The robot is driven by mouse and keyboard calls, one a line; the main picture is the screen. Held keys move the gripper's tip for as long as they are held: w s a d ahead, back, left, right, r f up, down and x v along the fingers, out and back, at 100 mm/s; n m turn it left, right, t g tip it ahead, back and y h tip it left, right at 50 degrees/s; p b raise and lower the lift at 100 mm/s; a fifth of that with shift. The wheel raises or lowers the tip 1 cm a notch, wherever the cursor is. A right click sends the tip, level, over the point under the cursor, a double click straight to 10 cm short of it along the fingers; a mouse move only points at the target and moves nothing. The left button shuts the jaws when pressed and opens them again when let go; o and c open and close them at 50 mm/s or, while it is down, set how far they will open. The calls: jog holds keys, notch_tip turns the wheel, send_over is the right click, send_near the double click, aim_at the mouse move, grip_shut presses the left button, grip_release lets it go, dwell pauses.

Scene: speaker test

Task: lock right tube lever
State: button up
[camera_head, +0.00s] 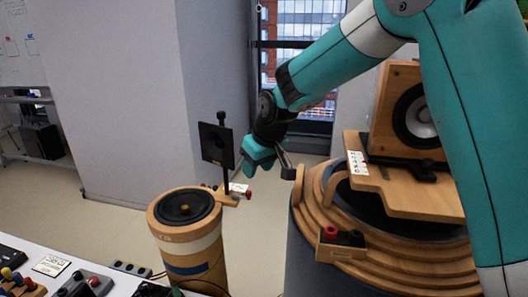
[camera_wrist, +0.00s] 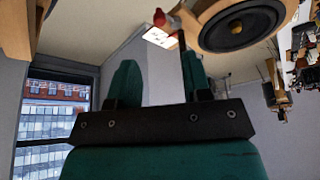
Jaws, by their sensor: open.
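The tube (camera_head: 187,255) is a wooden cylinder with a black speaker cone on top, left of centre in the head view. Its top also shows in the wrist view (camera_wrist: 240,28). A small wooden bracket at its upper right edge carries a red-tipped lever (camera_head: 248,195). A red knob (camera_wrist: 159,17) shows at the top of the wrist view. A black rod with a square black plate (camera_head: 217,146) rises from this bracket. My gripper (camera_head: 262,163) is open and empty, above and slightly right of the red lever, apart from it. Its two green fingers also show in the wrist view (camera_wrist: 160,78).
A round stepped wooden platform (camera_head: 325,272) with a boxed speaker (camera_head: 392,112) stands at the right. A white table (camera_head: 62,282) with small devices is at the lower left. A pale pillar (camera_head: 128,95) stands behind. The black plate stands close left of my gripper.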

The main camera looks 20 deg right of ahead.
jog(key=v, duration=0.6)
jog(key=shift+s+r+b, duration=0.2)
jog(key=shift+r+b, duration=0.1)
jog(key=shift+r, duration=0.1)
jog(key=s+a+f+n+g+y, duration=0.1)
jog(key=s+a+g, duration=0.1)
jog(key=s, duration=1.3)
jog(key=s+a+f+n+g+y, duration=0.1)
jog(key=s+a, duration=0.3)
jog(key=s, duration=1.1)
jog(key=shift+s+n+g+y, duration=0.25)
jog(key=shift+n+g+y, duration=0.15)
jog(key=shift+n+g, duration=0.2)
jog(key=shift+a+f, duration=0.1)
